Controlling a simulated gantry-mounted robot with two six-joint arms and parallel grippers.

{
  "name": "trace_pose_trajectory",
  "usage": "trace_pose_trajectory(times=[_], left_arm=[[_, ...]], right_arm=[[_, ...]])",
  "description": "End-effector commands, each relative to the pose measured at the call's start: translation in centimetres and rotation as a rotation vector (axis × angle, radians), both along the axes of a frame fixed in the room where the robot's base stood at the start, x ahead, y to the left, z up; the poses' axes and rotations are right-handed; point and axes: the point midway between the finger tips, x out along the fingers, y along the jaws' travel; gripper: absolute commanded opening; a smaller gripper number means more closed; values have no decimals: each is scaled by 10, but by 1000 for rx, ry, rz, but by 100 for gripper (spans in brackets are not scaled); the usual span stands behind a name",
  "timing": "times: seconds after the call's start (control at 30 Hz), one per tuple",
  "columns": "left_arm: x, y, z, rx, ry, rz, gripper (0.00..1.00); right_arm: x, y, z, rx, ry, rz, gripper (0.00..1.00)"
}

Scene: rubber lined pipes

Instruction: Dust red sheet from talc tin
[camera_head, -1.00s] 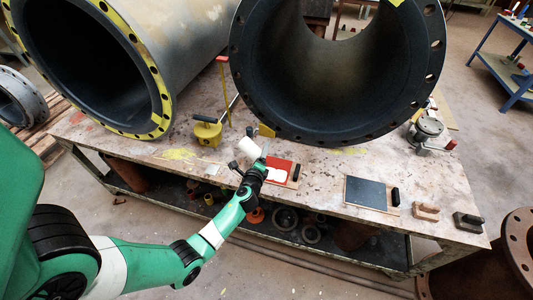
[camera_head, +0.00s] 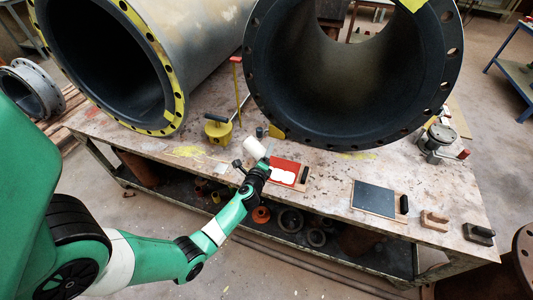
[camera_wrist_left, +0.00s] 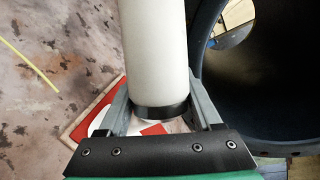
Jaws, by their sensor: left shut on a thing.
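The white talc tin (camera_head: 254,147) is held tilted in my left gripper (camera_head: 261,163), above the workbench. In the left wrist view the tin (camera_wrist_left: 155,50) stands between the two fingers of the gripper (camera_wrist_left: 160,112), with a dark band at its near end. The red sheet (camera_head: 287,164) lies on a board with a dark handle, just right of the gripper. White powder (camera_head: 283,177) covers part of its front half. In the wrist view the red sheet (camera_wrist_left: 153,130) shows partly behind the tin and fingers. My right gripper is out of view.
Two large pipes (camera_head: 180,70) (camera_head: 262,95) stand behind on the workbench (camera_head: 320,195). A dark sheet (camera_head: 373,198), blocks (camera_head: 434,221) (camera_head: 478,234) and a metal fitting (camera_head: 437,137) are at right. Bench is bare between the boards.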

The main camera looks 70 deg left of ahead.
Motion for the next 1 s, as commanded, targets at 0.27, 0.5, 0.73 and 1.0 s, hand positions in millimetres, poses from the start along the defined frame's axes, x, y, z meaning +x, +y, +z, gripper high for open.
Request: trace_pose_trajectory(times=[0.27, 0.5, 0.73, 1.0], left_arm=[[0, 0, 1, 1, -1, 0, 0], [0, 0, 1, 1, -1, 0, 0], [6, 8, -1, 1, -1, 0, 0], [17, 23, -1, 1, -2, 0, 0]], right_arm=[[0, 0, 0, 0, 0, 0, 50], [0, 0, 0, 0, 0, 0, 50], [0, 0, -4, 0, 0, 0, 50], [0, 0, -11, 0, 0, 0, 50]])
